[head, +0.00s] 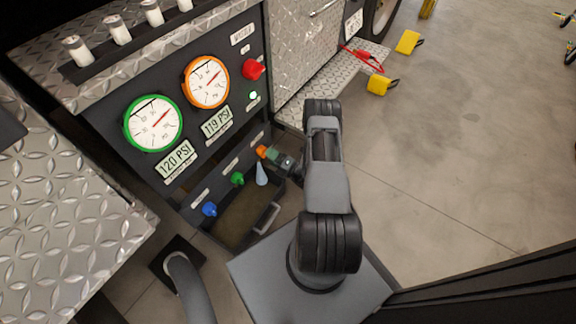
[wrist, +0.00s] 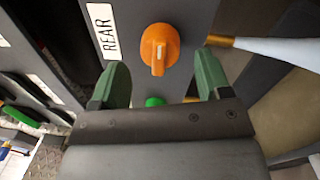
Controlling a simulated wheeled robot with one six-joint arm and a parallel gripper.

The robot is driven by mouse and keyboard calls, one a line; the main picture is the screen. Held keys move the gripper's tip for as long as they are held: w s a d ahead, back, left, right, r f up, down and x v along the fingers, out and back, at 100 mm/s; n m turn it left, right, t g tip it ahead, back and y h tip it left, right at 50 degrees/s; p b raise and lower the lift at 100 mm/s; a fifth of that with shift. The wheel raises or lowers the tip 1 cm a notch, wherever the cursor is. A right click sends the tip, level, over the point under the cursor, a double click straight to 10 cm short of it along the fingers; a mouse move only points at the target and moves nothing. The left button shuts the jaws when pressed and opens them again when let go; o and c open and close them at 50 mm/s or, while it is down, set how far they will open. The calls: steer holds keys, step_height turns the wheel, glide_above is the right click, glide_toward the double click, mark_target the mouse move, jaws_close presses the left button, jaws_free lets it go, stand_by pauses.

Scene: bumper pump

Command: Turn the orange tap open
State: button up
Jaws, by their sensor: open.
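The orange tap (wrist: 159,50) is a rounded knob with a pale pointer line, on the dark panel beside a white label reading REAR (wrist: 103,30). In the head view the orange tap (head: 262,152) is the rightmost of the low row of taps, just left of my gripper (head: 272,157). In the wrist view my gripper (wrist: 159,82) is open, with its two green fingertips apart and empty. The knob lies ahead of the fingertips and roughly between them; I cannot tell whether they touch it.
A green tap (head: 237,178) and a blue tap (head: 209,209) sit along the same panel. A pale blue spout (head: 262,174) hangs close by the orange tap. Above are a green-rimmed gauge (head: 153,123), an orange-rimmed gauge (head: 206,82) and a red knob (head: 253,69).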

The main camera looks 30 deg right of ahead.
steer(key=p+v, duration=0.2)
steer(key=v, duration=0.9)
